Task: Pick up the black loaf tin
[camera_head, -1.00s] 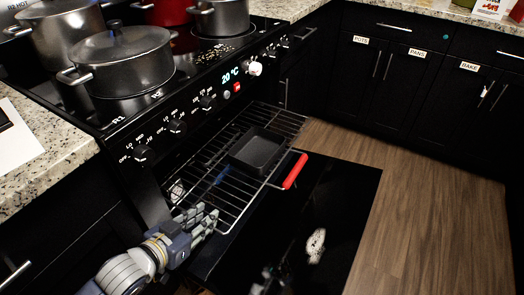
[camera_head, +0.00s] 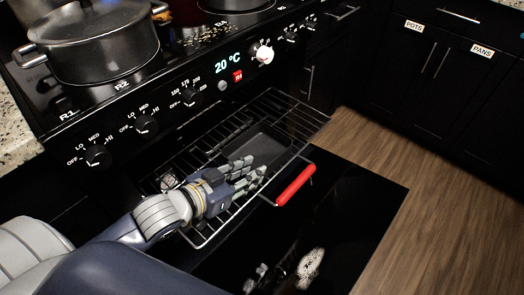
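The black loaf tin (camera_head: 273,144) sits on the pulled-out wire oven rack, and its near left part is hidden behind my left gripper. My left gripper (camera_head: 254,171) reaches in from the lower left over the rack, with its grey fingers stretched out at the near side of the tin. The fingers look open, with nothing between them. I cannot tell whether they touch the tin. My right gripper is not in view.
The wire rack (camera_head: 308,133) juts out above the lowered black oven door (camera_head: 352,205). A red handle piece (camera_head: 295,185) is at the rack's front. The stove front with knobs (camera_head: 146,124) and a lidded pot (camera_head: 98,45) stand above left. Wood floor (camera_head: 430,175) is clear on the right.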

